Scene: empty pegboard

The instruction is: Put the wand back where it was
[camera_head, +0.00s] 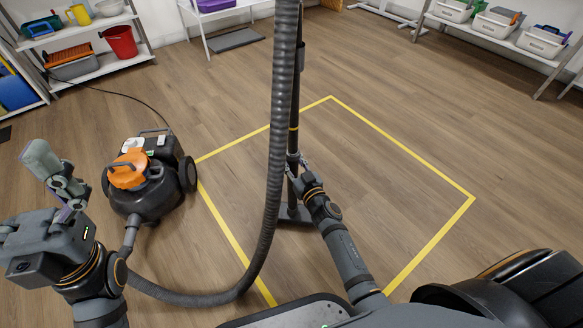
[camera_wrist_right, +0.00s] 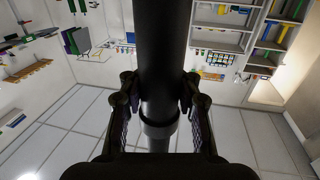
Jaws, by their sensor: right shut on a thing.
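The wand (camera_head: 295,125) is a dark, upright tube inside the yellow floor square, with its dark floor head (camera_head: 290,215) at the bottom. My right gripper (camera_head: 298,165) is shut around the tube. The right wrist view shows the black tube (camera_wrist_right: 162,60) between both fingers, with a collar (camera_wrist_right: 160,130) low between them. The vacuum cleaner (camera_head: 145,185), black with an orange top, stands left of the square. Its ribbed grey hose (camera_head: 277,140) rises in front of the wand and leaves the top of the picture. My left gripper (camera_head: 58,185) is raised at the left; its jaw state is unclear.
Yellow tape (camera_head: 405,148) outlines the square; the wooden floor to its right is clear. A shelf (camera_head: 90,65) with a red bucket (camera_head: 121,42) stands at the upper left. Another shelf (camera_head: 490,38) with white bins is at the upper right. A black cord (camera_head: 120,95) crosses the floor.

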